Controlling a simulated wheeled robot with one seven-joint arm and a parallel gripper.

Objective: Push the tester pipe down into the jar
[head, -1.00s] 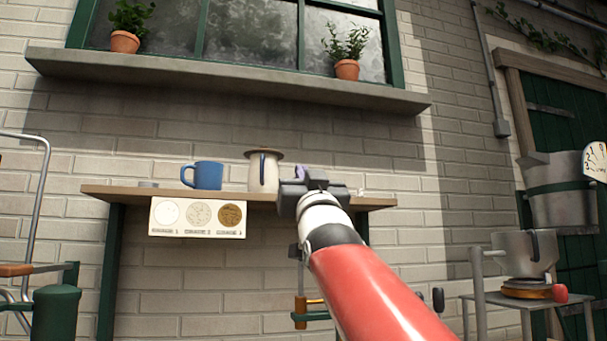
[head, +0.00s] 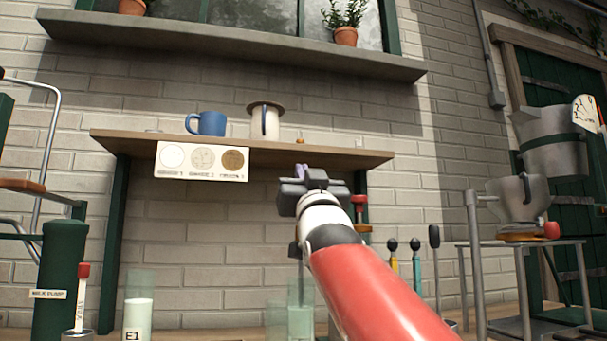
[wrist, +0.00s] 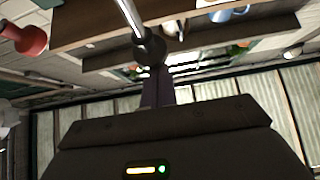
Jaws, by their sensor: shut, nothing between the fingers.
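My gripper (head: 315,180) is shut and empty in the middle of the head view, below the shelf edge. A thin dark rod (head: 300,265) shows below it, reaching down to a clear glass jar (head: 300,322) partly hidden by my arm. I cannot tell for sure that this rod is the tester pipe. In the wrist view a shiny pale rod (wrist: 131,16) with a dark knob (wrist: 150,50) lies just beyond my fingers (wrist: 160,90); I cannot tell whether they touch. Another jar (head: 138,315), labelled E1, holds white liquid at lower left.
A wooden shelf (head: 125,143) carries a blue mug (head: 209,124) and a white jug (head: 257,126). A red-topped stick (head: 83,285) stands at lower left. Several knobbed rods (head: 435,245) stand right of my arm, near a metal stand (head: 475,260).

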